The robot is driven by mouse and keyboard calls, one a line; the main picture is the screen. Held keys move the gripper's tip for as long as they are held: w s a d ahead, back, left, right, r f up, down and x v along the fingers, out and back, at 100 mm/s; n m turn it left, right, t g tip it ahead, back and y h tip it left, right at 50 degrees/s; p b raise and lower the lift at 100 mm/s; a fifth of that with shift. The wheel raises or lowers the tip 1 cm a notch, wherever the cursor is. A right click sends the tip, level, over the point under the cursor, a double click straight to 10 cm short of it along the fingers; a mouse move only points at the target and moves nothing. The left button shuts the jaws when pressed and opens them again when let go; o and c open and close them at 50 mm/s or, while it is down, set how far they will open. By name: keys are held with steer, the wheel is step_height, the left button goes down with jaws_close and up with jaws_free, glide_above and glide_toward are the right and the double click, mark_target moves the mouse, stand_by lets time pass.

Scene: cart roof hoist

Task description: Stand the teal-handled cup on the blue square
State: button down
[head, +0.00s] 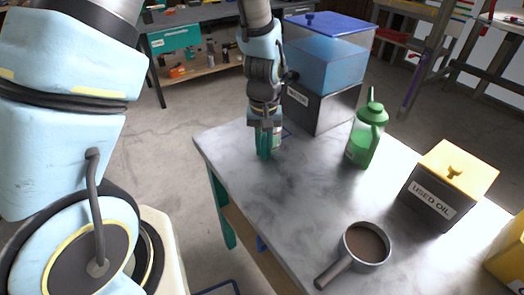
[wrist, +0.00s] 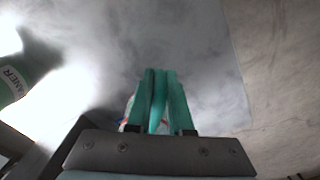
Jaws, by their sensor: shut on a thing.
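My gripper (head: 264,157) points down over the far left part of the grey table. Its teal fingers are shut on the handle of the teal-handled cup (head: 278,138), which is mostly hidden behind them. In the wrist view my gripper (wrist: 160,75) shows a teal strip, the handle, between the two fingers. A pale bit of the cup (wrist: 124,123) with red and blue marks shows beside the left finger. I cannot tell whether the cup touches the table. A short blue line (head: 288,132) on the table beside the gripper may be part of the blue square, mostly hidden.
A clear blue tank on a dark labelled base (head: 318,108) stands close behind the gripper. A green bottle (head: 365,138), a used oil box (head: 430,200) and a grey handled pot of brown liquid (head: 365,246) stand to the right and front. The table's middle (head: 300,185) is clear.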

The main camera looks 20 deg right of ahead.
steer(key=shift+w+d+f+p, duration=0.1)
steer(key=shift+w+d+p, duration=0.05)
steer(key=shift+w+d, duration=0.9)
steer(key=shift+w+d+p, duration=0.2)
steer(key=shift+w+d, duration=0.55)
steer(key=shift+w, duration=0.65)
steer(key=shift+w+d+f+p, duration=0.1)
steer(key=shift+w+d+p, duration=0.05)
steer(key=shift+w+d, duration=0.9)
steer(key=shift+w+a, duration=0.15)
steer(key=shift+f+b, duration=0.4)
steer(key=shift+f, duration=0.1)
steer(key=c, duration=0.7)
jaws_free()
steer(key=shift+c, duration=0.2)
